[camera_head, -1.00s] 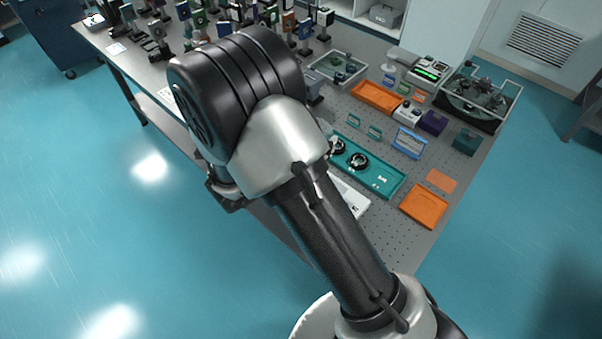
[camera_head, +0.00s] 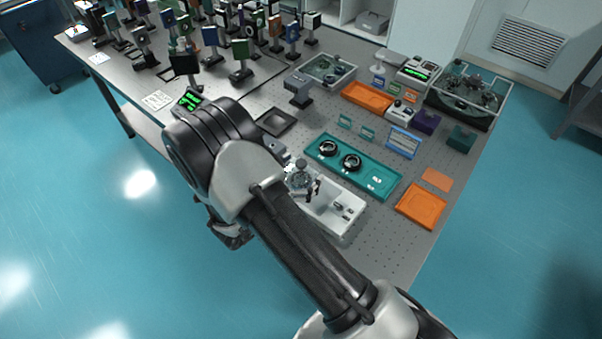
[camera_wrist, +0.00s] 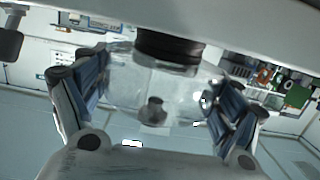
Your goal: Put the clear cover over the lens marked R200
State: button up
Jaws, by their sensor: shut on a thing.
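In the wrist view my gripper (camera_wrist: 155,112) is shut on a clear cover (camera_wrist: 130,85), a see-through piece between the two blue-grey finger pads. A grey knob-like shape shows through it, and a dark round part lies at its upper edge. In the head view my arm hides most of the gripper. A small clear, rounded thing (camera_head: 298,180) shows beside the arm at the white tray; I cannot tell whether it is the held cover. Two black-ringed lenses (camera_head: 328,148) (camera_head: 350,162) lie in the teal tray (camera_head: 376,181). No R200 marking is readable.
The white tray (camera_head: 347,226) lies in front of the teal tray. Small green signs (camera_head: 367,132) and a blue-framed sign (camera_head: 403,142) stand behind it. Orange trays (camera_head: 421,206) (camera_head: 366,95) lie to the right and back. Posts with optics crowd the back left.

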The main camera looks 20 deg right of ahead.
jog(key=shift+f+b, duration=0.45)
jog(key=shift+f, duration=0.1)
jog(key=o, duration=0.9)
jog(key=shift+r, duration=0.15)
